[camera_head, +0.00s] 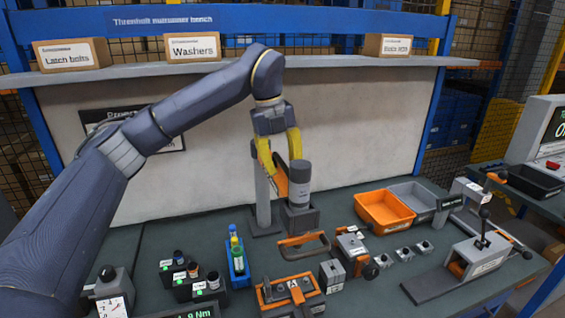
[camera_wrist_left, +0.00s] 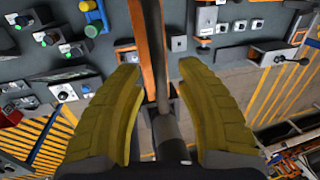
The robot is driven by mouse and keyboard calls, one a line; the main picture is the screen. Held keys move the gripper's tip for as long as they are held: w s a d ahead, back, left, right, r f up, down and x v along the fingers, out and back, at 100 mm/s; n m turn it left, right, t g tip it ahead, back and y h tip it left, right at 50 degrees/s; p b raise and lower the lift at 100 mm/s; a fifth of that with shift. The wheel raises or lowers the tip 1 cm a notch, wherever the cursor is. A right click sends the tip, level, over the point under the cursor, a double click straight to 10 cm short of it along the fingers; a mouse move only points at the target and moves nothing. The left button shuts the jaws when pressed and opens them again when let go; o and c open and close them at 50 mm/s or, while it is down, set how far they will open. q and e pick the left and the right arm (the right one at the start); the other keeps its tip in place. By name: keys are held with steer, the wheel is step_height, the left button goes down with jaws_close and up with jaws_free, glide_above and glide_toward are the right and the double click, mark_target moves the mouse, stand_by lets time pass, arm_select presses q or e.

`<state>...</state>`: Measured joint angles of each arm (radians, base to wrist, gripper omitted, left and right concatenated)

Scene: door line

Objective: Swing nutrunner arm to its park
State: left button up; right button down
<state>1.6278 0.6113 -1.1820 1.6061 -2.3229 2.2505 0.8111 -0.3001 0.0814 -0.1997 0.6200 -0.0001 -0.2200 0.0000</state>
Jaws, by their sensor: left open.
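A grey upright post (camera_head: 262,195) stands on the bench toward the back, with an orange bar (camera_head: 281,181) beside it, which looks like the nutrunner arm. A dark grey cylinder (camera_head: 299,176) stands upright just right of the bar, over a dark block (camera_head: 300,217). My left gripper (camera_head: 279,160) is open with yellow fingers pointing down around the top of the bar. In the left wrist view the orange bar (camera_wrist_left: 141,38) and a grey rod lie between the open fingers (camera_wrist_left: 160,75); contact cannot be told. My right gripper is not in view.
On the bench (camera_head: 190,235) are an orange bin (camera_head: 384,211), a grey bin (camera_head: 412,197), a toggle clamp fixture (camera_head: 470,262), an orange-handled fixture (camera_head: 303,247) and a blue holder with bottles (camera_head: 237,262). A shelf with labelled boxes (camera_head: 192,47) runs behind.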

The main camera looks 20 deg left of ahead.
arm_select(q)
steer(key=shift+c, duration=0.3)
jaws_close()
stand_by(0.3)
